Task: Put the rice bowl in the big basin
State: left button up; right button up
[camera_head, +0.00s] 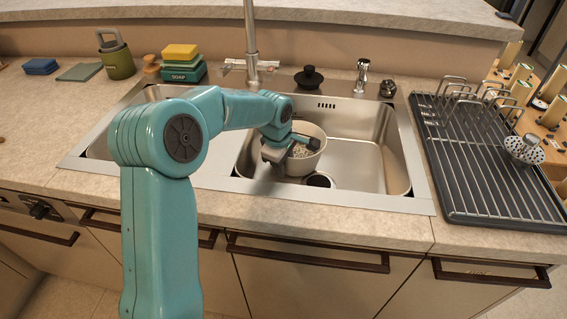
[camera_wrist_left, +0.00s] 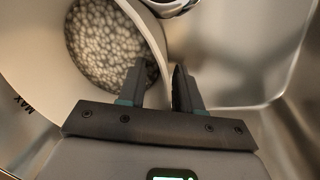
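The rice bowl (camera_head: 309,162) is a pale bowl with whitish grains inside. It is within the walls of the big basin (camera_head: 366,155), near its left side. I cannot tell if it touches the basin floor. My left gripper (camera_head: 299,146) reaches down over the bowl's rim. In the left wrist view the bowl (camera_wrist_left: 60,85) shows its grains and a MAX mark. The left gripper's fingers (camera_wrist_left: 162,85) are close together around the bowl wall, one inside and one outside. The right gripper is out of view.
The smaller basin (camera_head: 152,93) lies left, partly hidden by my arm. A dark drain (camera_head: 319,180) is in front of the bowl. The faucet (camera_head: 251,45) stands behind. A drying rack (camera_head: 480,160) is to the right. The big basin's right half is empty.

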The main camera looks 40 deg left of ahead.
pick_arm(q)
jog(key=p+v, duration=0.1)
jog(key=v, duration=1.1)
jog(key=shift+p, duration=0.3)
